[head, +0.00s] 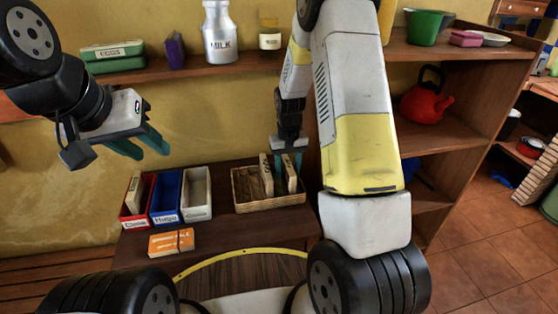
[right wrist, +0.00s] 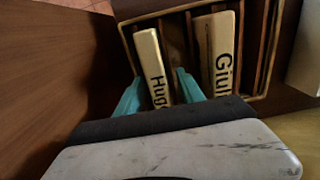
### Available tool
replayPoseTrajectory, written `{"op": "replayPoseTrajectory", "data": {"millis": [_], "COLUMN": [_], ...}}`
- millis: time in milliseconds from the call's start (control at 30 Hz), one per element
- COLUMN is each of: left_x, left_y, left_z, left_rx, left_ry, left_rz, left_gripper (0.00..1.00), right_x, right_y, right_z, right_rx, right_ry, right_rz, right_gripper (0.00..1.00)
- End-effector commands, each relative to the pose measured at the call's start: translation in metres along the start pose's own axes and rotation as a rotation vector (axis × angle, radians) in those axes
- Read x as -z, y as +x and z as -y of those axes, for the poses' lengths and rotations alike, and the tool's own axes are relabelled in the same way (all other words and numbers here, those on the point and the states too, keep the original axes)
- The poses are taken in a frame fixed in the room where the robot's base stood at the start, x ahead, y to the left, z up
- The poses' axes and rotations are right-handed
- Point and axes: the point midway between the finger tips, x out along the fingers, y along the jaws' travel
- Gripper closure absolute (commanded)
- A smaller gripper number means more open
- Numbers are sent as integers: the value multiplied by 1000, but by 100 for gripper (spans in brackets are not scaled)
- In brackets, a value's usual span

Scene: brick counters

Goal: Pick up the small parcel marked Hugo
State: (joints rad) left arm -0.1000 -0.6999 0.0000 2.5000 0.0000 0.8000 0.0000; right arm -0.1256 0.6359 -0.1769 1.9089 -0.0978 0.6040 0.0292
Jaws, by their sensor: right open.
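The small parcel marked Hugo (right wrist: 152,66) is a slim cream block standing in a wicker basket (head: 258,206). In the head view it appears to be the right one of two parcels (head: 291,176). My right gripper (head: 289,162) is over the basket, pointing down. In the right wrist view its teal fingers (right wrist: 159,92) are open, one on each side of the Hugo parcel's near end, not closed on it. My left gripper (head: 142,147) is open and empty, raised in front of the wall at the left.
A wider parcel whose label begins "Giul" (right wrist: 216,52) stands beside the Hugo parcel, close to one finger. Red (head: 127,217), blue (head: 165,216) and white (head: 198,210) bins stand left of the basket. An orange box (head: 171,242) lies in front. A shelf (head: 188,70) runs above.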

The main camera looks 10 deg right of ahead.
Motion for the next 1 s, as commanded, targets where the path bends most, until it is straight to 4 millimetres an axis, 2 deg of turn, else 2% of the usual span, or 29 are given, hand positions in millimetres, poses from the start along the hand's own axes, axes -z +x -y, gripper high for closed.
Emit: {"op": "replayPoseTrajectory", "data": {"millis": [67,300,733,867,1000], "left_x": [0,0,0,0,0], "left_y": [0,0,0,0,0], "left_z": [0,0,0,0,0], "left_rx": [0,0,0,0,0], "left_ry": [0,0,0,0,0], "left_rz": [0,0,0,0,0], "left_gripper": [64,64,64,64,64], "right_x": [0,0,0,1,1], "right_y": [0,0,-4,-14,-33], "right_z": [0,0,0,0,0], "right_rx": [0,0,0,0,1], "right_ry": [0,0,0,0,0], "right_rz": [0,0,-1,-4,-5], "right_gripper": [55,100,100,100,100]}}
